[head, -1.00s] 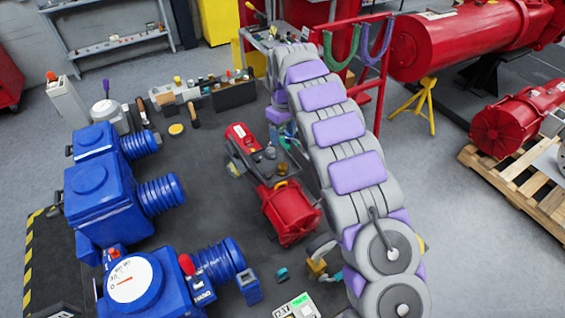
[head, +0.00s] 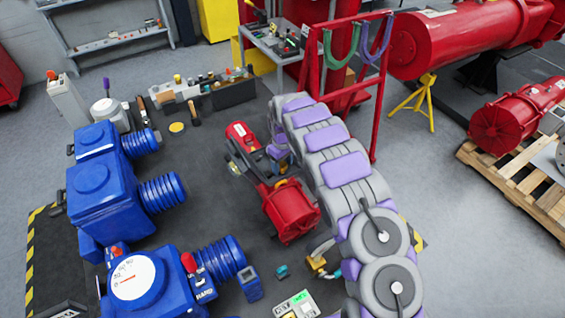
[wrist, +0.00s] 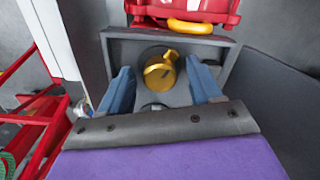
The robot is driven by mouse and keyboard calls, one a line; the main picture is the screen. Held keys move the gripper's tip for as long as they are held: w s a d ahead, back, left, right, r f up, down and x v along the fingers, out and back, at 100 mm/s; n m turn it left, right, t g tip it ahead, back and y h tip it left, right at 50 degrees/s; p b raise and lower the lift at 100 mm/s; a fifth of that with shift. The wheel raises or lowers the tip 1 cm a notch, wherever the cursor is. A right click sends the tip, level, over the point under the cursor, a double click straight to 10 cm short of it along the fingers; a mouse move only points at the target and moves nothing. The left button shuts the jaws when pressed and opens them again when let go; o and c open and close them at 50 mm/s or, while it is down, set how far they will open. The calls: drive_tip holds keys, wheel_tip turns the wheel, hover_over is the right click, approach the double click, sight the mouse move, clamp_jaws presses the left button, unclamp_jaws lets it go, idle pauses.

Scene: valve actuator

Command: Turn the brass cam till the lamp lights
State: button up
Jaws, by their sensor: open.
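The brass cam (wrist: 160,70) is a round gold piece with a raised ridge on a dark grey, box-like housing (wrist: 228,62), seen in the wrist view. My gripper (wrist: 158,66) is open, with one blue finger on each side of the cam and a gap visible to both. I cannot tell how deep the fingertips reach beside it. I cannot make out the cam there. I cannot identify the lamp in either view.
A yellow handle (wrist: 190,27) on a red body lies just beyond the housing. A red rail frame (head: 372,90) stands close to my arm. Blue actuators (head: 105,195) and a gauge (head: 133,278) fill the left. Dark mat lies bare between them and the red actuator.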

drive_tip(key=c, duration=1)
drive_tip(key=shift+c, duration=0.2)
drive_tip(key=shift+m, duration=0.3)
drive_tip(key=shift+f+m+b, duration=0.1)
drive_tip(key=shift+m+b, duration=0.8)
drive_tip(key=m+b, duration=0.1)
drive_tip(key=m, duration=0.2)
drive_tip(key=shift+a+m+b, duration=0.1)
drive_tip(key=shift+m+b, duration=0.2)
drive_tip(key=shift+b, duration=0.1)
drive_tip(key=m+b, duration=0.1)
drive_tip(key=m, duration=0.4)
drive_tip(key=shift+m+b, duration=0.3)
